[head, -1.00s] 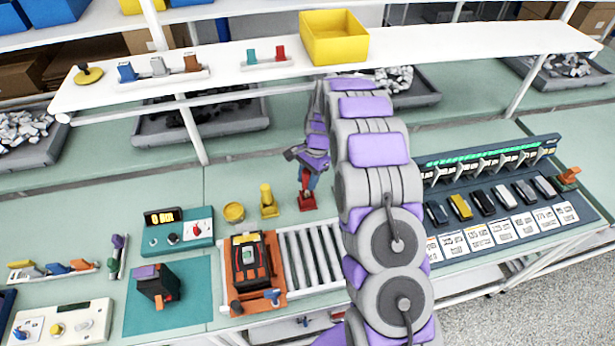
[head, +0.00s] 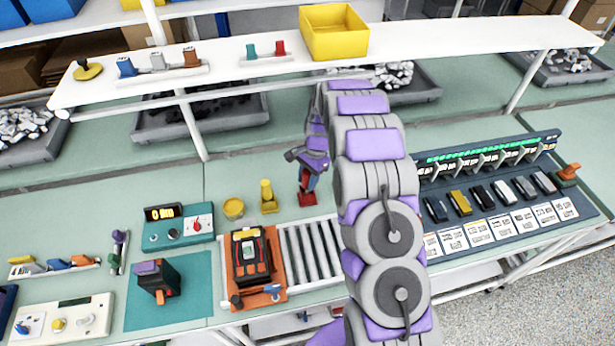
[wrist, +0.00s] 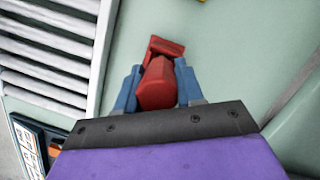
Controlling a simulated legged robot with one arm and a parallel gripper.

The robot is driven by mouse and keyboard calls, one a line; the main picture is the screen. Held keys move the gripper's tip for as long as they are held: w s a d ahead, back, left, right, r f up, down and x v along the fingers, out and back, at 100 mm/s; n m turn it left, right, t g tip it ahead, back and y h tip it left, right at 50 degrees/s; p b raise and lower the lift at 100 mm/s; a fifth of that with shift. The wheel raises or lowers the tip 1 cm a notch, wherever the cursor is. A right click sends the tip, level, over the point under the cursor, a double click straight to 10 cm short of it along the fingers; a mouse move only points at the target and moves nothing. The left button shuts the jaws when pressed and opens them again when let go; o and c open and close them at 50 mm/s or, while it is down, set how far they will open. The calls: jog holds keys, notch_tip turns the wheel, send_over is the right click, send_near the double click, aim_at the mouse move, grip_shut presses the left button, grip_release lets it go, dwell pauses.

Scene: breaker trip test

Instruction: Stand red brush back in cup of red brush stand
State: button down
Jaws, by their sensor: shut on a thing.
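The red brush (wrist: 157,86) is held between the two blue fingers of my gripper (wrist: 156,92) in the wrist view. In the head view my gripper (head: 309,180) points down over the bench with the brush upright below it. The red brush stand (head: 307,199) is directly under the brush, and part of it shows beyond the brush in the wrist view (wrist: 165,46). The brush's lower end meets or overlaps the stand in both views. The cup is hidden, so I cannot tell how deep the brush sits in it.
A yellow stand (head: 268,197) and a yellow round cup (head: 233,208) are just left of the red stand. A roller strip (head: 312,250) lies in front. A breaker panel (head: 490,200) is to the right. A white shelf (head: 400,56) runs above the back of the bench.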

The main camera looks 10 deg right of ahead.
jog(key=shift+f, duration=0.65)
jog(key=c, duration=0.6)
grip_release()
jog(key=shift+p+v, duration=0.4)
jog(key=shift+v, duration=3.2)
